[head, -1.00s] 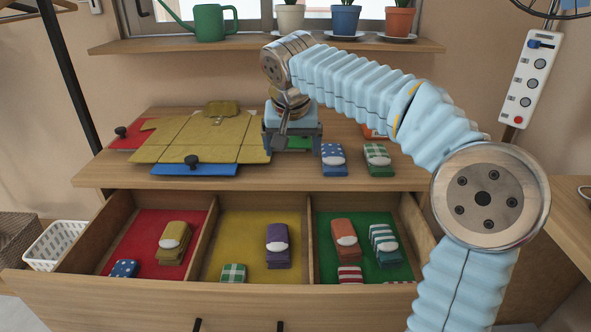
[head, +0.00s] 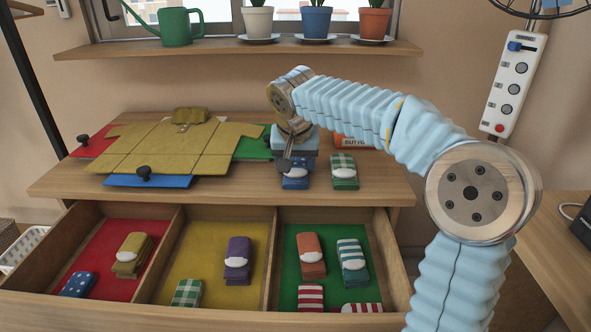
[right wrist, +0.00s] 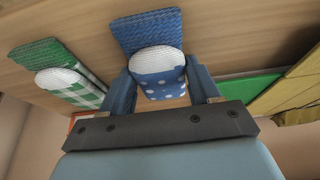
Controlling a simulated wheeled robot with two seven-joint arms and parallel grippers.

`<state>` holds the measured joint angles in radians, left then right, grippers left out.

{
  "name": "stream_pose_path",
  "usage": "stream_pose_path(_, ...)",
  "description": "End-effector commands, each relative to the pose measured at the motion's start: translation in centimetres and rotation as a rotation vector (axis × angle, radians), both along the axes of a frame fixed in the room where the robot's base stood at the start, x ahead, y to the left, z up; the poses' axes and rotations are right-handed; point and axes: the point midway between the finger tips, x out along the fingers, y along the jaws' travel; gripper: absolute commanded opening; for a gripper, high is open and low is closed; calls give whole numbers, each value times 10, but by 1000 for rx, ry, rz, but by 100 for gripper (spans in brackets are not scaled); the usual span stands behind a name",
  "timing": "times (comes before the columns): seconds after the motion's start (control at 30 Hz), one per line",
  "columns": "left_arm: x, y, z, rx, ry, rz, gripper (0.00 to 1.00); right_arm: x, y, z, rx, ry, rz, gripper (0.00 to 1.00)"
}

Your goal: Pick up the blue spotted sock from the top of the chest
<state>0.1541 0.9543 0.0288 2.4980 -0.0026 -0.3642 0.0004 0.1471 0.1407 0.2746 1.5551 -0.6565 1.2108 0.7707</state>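The blue spotted sock (head: 295,182) lies folded on top of the wooden chest (head: 375,190), with a white band across it. My right gripper (head: 293,168) is over it, pointing down and hiding its far part. In the right wrist view, the spotted sock (right wrist: 157,66) lies between the two blue fingers of my right gripper (right wrist: 162,88). The fingers are apart, one on each side, close to the sock; I cannot tell whether they touch it. My left gripper is not in view.
A green checked sock (head: 343,170) lies just right of the spotted one. An olive shirt (head: 170,148) on folding boards covers the left of the top. The open drawer (head: 190,310) below holds several socks in three compartments. An orange box (head: 352,141) stands behind.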

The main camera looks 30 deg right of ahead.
Motion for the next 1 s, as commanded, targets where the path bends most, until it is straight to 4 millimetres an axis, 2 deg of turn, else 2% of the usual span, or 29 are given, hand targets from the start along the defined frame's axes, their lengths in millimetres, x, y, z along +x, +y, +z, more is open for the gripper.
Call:
stream_pose_path(0.03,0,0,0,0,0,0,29,0,0,0,0,0,0,50)
stream_pose_path(0.17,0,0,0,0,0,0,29,0,0,0,0,0,0,32)
stream_pose_path(0.4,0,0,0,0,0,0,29,0,0,1,-1,-1,0,32)
stream_pose_path(0.57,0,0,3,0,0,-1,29,0,0,12,0,-1,-1,32)
stream_pose_path(0.67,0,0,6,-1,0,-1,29,1,0,30,1,-3,0,32)
stream_pose_path(0.9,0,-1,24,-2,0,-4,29,1,1,103,2,-5,0,32)
stream_pose_path(1.0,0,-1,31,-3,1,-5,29,1,1,128,2,-3,0,32)
